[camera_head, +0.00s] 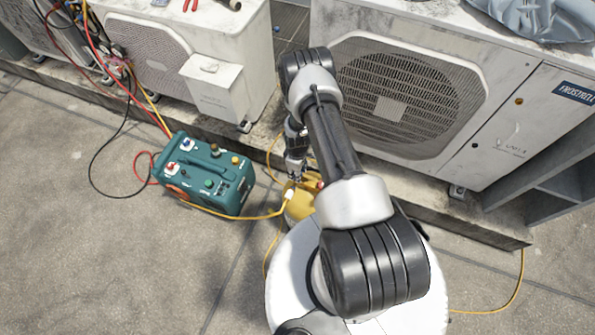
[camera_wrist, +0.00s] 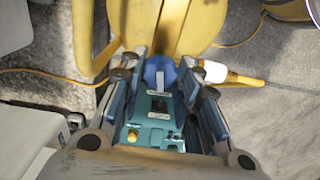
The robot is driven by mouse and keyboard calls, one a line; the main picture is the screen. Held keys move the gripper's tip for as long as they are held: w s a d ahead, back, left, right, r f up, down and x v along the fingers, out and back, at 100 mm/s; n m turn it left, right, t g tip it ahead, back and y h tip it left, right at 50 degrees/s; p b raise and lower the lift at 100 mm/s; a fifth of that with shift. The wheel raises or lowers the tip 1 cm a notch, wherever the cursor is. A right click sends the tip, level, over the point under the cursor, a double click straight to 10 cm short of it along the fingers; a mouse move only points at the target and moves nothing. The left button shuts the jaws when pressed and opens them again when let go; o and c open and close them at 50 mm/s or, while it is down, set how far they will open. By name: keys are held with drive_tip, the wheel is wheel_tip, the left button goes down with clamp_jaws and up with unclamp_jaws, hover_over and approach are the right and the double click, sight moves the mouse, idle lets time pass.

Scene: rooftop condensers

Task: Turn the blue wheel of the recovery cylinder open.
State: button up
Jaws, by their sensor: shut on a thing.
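The recovery cylinder (camera_head: 299,206) is yellow and stands on the ground beside the plinth, partly hidden by my arm. Its yellow top and guard fill the upper part of the wrist view (camera_wrist: 187,30). The blue wheel (camera_wrist: 160,70) sits at the cylinder's top, between my two fingers. My gripper (camera_wrist: 165,82) is shut on the blue wheel, with one finger on each side. In the head view my gripper (camera_head: 296,174) reaches down at the top of the cylinder, and the blue wheel cannot be made out there.
A teal recovery machine (camera_head: 205,172) stands left of the cylinder; it also shows below the wheel in the wrist view (camera_wrist: 150,118). A yellow hose (camera_head: 240,217) with a white connector (camera_wrist: 214,72) runs to the cylinder. Condenser units (camera_head: 415,95) stand close behind on the plinth.

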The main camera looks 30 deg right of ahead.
drive_tip(key=n, duration=1.3)
drive_tip(key=shift+n, duration=0.4)
idle(0.3)
drive_tip(key=o, duration=1.1)
drive_tip(key=shift+c, duration=0.2)
wheel_tip(320, 180, up, 12)
